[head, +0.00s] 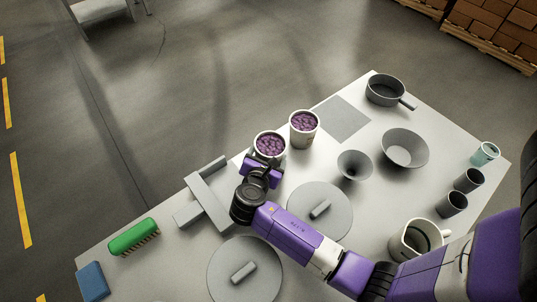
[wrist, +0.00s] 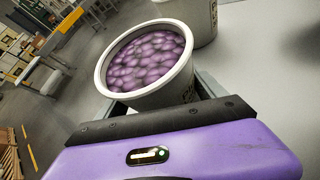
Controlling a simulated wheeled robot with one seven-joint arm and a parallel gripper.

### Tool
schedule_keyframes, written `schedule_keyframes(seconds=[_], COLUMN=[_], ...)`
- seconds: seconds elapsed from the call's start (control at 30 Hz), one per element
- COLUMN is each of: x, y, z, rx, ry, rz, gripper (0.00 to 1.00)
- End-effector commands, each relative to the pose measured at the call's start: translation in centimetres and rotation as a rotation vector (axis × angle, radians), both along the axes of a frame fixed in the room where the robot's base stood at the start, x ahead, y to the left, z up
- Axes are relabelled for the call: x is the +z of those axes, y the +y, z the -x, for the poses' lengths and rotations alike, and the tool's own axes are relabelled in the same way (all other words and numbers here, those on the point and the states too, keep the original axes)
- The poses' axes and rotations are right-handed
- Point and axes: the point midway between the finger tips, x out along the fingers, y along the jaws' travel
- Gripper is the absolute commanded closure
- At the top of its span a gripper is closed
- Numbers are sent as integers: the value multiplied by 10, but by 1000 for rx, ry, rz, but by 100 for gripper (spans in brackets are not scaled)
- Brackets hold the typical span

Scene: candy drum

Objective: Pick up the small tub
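A pale tub (head: 270,144) filled with purple candies is at the table's far left edge, right by my gripper (head: 262,172). In the wrist view the tub (wrist: 150,65) is close in front of my gripper, its rim and candies showing and its lower part hidden. Grey finger parts show low on both sides of it, but contact cannot be made out. I cannot tell if the tub rests on the table or is lifted. A second, similar tub (head: 304,129) stands behind it to the right; it shows partly in the wrist view (wrist: 198,18).
On the white table (head: 310,258) are a grey pan (head: 385,90), a bowl (head: 404,148), a funnel-like cone (head: 354,165), two round lids (head: 320,211), grey bars (head: 208,200), a green brush (head: 133,237), a blue block (head: 92,281), a mug (head: 414,240) and cups (head: 468,180).

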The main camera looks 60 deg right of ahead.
Motion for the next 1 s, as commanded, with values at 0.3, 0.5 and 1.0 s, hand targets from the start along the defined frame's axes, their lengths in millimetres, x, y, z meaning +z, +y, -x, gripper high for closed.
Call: schedule_keyframes(seconds=[0.3,0.5,1.0], x=[2,2,77], y=[0,0,0], z=[-1,-1,-2], rx=[2,1,0], ry=[-4,-4,-11], rz=[1,1,1], gripper=[87,87,87])
